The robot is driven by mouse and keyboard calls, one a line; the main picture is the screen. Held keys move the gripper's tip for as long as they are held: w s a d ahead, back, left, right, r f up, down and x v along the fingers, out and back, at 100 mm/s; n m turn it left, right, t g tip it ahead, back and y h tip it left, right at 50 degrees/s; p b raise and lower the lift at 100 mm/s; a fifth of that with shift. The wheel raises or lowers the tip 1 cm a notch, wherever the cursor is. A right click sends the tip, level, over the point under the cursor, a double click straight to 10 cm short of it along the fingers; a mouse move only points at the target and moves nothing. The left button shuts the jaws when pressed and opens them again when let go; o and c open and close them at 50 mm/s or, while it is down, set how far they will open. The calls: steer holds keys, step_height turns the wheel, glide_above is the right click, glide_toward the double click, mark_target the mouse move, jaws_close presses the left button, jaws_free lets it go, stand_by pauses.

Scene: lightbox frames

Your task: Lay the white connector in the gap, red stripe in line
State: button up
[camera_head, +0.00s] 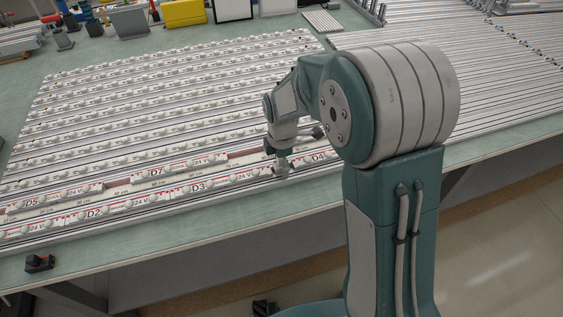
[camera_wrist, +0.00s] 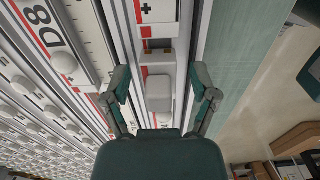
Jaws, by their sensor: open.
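The white connector (camera_wrist: 159,62) shows in the wrist view as a short pale block with a raised rounded knob (camera_wrist: 159,90) and a red stripe on its left edge. It lies in the row between two white strip modules, and its stripe runs roughly in line with the red stripe of the upper module (camera_wrist: 157,12). A narrow brownish opening of the gap (camera_wrist: 157,45) shows at its upper end. I cannot tell how deep it sits. My gripper (camera_wrist: 163,90) is open, one finger on each side of the knob, apparently not touching. In the head view my gripper (camera_head: 282,168) is low over the front row near D4.
Several parallel rows of light modules (camera_head: 180,110) cover the green table (camera_head: 200,232). D3 (camera_head: 198,186) lies left of my gripper and D4 (camera_head: 318,157) right. The front table strip is otherwise clear.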

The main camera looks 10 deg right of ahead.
step_height(320, 180, up, 13)
steer(key=s+d+r+m+t, duration=0.2)
steer(key=s+d+m, duration=0.1)
steer(key=s+m, duration=0.3)
steer(key=s+d+r+m+t, duration=0.1)
steer(key=s+d+r+m, duration=0.1)
steer(key=s+m, duration=0.5)
steer(key=s+d+r+m+t, duration=0.2)
steer(key=s+d+m, duration=0.2)
steer(key=s+m, duration=0.3)
steer(key=shift+s+d+r+t, duration=0.25)
steer(key=shift+s+t, duration=0.05)
steer(key=shift+s, duration=0.8)
